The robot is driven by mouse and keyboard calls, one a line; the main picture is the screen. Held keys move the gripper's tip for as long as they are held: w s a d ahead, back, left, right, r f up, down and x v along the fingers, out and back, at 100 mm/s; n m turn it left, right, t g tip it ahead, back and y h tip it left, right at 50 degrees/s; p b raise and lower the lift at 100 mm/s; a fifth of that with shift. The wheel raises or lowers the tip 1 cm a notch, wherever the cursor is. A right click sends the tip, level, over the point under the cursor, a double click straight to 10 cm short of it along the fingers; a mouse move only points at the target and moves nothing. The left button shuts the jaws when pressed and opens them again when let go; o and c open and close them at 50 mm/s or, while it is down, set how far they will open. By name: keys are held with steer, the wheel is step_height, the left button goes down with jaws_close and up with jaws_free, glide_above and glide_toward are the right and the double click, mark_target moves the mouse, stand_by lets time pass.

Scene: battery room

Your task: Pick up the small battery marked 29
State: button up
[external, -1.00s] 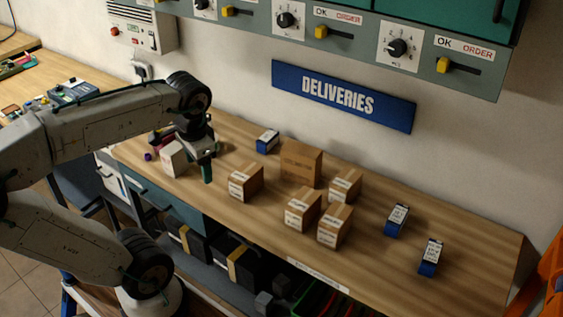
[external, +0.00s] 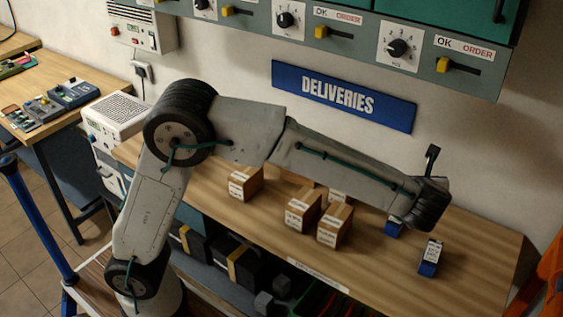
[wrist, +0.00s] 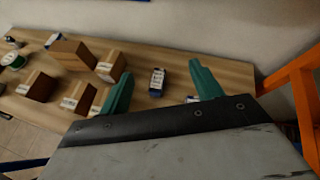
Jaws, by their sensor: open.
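Small blue batteries with white labels lie on the wooden bench. One battery (external: 430,258) is near the right end, and another (external: 394,228) is partly hidden behind my wrist. I cannot read any number on the labels, so I cannot tell which is 29. My gripper (wrist: 162,88) has its two green fingers wide apart with nothing held. Its fingers do not show in the external view.
Several cardboard boxes (external: 303,210) stand on the bench left of the batteries. The wall with the blue DELIVERIES sign (external: 343,97) is behind. An orange frame (wrist: 290,85) stands past the bench's right end. Bare bench (external: 480,250) surrounds the right battery.

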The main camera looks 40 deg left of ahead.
steer(key=s+d+f+m+t+h, duration=0.1)
steer(key=s+d+m, duration=0.1)
steer(key=d, duration=0.3)
steer(key=s+d+f+m+t+h, duration=0.1)
steer(key=d+f+m, duration=0.1)
steer(key=d, duration=0.3)
glide_toward(430, 260)
steer(key=shift+g, duration=0.3)
steer(key=x, duration=0.4)
steer(key=shift+w+f, duration=0.15)
steer(key=shift+w, duration=0.05)
steer(key=shift+w+f, duration=0.25)
steer(key=x, duration=0.7)
steer(key=shift+w+f, duration=0.1)
steer(key=shift+f, duration=0.05)
jaws_close()
